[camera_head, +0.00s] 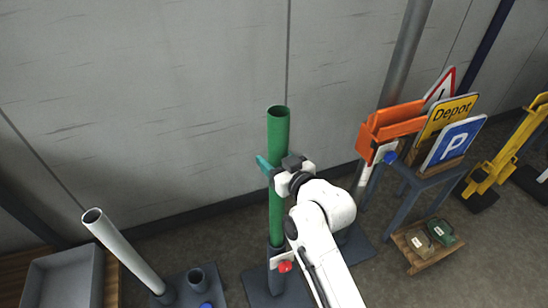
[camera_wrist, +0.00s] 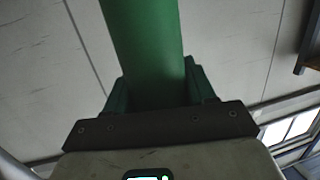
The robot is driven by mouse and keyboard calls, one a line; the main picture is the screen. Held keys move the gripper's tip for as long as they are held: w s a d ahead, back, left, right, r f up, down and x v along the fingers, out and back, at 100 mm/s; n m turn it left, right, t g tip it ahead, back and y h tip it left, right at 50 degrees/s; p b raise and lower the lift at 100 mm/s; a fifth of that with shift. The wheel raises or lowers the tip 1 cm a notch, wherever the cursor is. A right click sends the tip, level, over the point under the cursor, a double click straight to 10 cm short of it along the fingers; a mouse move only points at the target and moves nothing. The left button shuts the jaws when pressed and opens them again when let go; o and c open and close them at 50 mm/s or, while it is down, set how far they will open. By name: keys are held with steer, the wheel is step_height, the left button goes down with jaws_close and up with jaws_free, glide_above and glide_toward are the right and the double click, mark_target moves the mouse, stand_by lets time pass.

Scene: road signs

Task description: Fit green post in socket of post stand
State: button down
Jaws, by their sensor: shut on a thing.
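The green post (camera_head: 278,130) is a hollow tube and stands upright, left of my white arm. My gripper (camera_head: 274,168) is shut on its upper part, with teal fingers on either side. In the wrist view the green post (camera_wrist: 145,45) runs up between the fingers of my gripper (camera_wrist: 158,88). The post's lower end meets the dark collar of the post stand (camera_head: 275,258), which has a red knob (camera_head: 285,266). The post looks lined up with the socket and seems to enter it, but how deep I cannot tell.
A grey post (camera_head: 125,250) leans in a stand at the left, near an empty socket (camera_head: 197,277). A tray (camera_head: 65,278) is at the lower left. At the right are an orange barrier (camera_head: 392,125), a Depot sign (camera_head: 446,117) and a parking sign (camera_head: 455,143). A wall is behind.

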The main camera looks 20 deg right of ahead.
steer(key=shift+f+b, duration=1.6)
steer(key=shift+f, duration=0.85)
steer(key=c, duration=0.6)
jaws_free()
steer(key=o, duration=0.3)
steer(key=v, duration=1)
steer(key=shift+s+b, duration=0.4)
steer(key=shift+d, duration=0.15)
